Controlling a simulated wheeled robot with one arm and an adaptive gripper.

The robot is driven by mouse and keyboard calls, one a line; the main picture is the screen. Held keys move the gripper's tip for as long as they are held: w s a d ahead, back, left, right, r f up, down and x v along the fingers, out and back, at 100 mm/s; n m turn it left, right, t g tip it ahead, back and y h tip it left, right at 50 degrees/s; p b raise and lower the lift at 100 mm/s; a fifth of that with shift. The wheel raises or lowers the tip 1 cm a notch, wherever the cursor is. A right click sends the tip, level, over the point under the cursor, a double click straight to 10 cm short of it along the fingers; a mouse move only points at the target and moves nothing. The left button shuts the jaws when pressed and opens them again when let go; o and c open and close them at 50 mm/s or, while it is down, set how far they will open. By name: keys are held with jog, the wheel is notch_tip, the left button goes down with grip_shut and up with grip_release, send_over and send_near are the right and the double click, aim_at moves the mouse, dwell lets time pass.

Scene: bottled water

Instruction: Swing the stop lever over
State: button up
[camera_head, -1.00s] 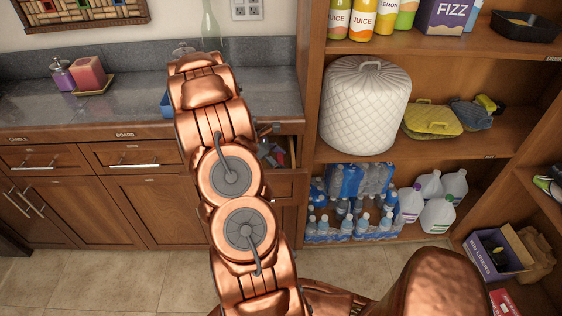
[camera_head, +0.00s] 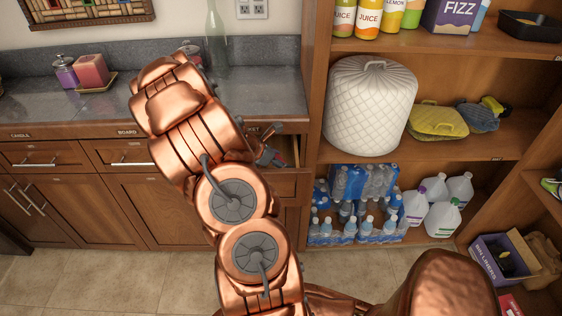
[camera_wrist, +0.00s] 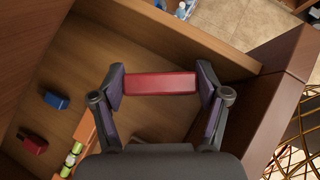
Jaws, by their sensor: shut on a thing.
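My gripper (camera_wrist: 160,85) is shut on a red bar-shaped block (camera_wrist: 160,83) in the wrist view, with one dark pad at each end of it. The block is over the inside of an open wooden drawer (camera_wrist: 130,35). In the head view my arm reaches to the counter's right end, and the open drawer (camera_head: 292,150) shows beside it. I cannot make out a stop lever in either view, nor whether the red block is part of one.
In the drawer lie a blue item (camera_wrist: 55,100), a red item (camera_wrist: 33,144) and an orange thing (camera_wrist: 88,135). A golden wire object (camera_wrist: 300,145) is at right in the wrist view. Shelving with a quilted white cover (camera_head: 368,108) and water bottles (camera_head: 355,225) stands right of the drawer.

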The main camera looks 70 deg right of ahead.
jog(key=o, duration=1.2)
jog(key=shift+c, duration=0.2)
notch_tip(320, 180, up, 10)
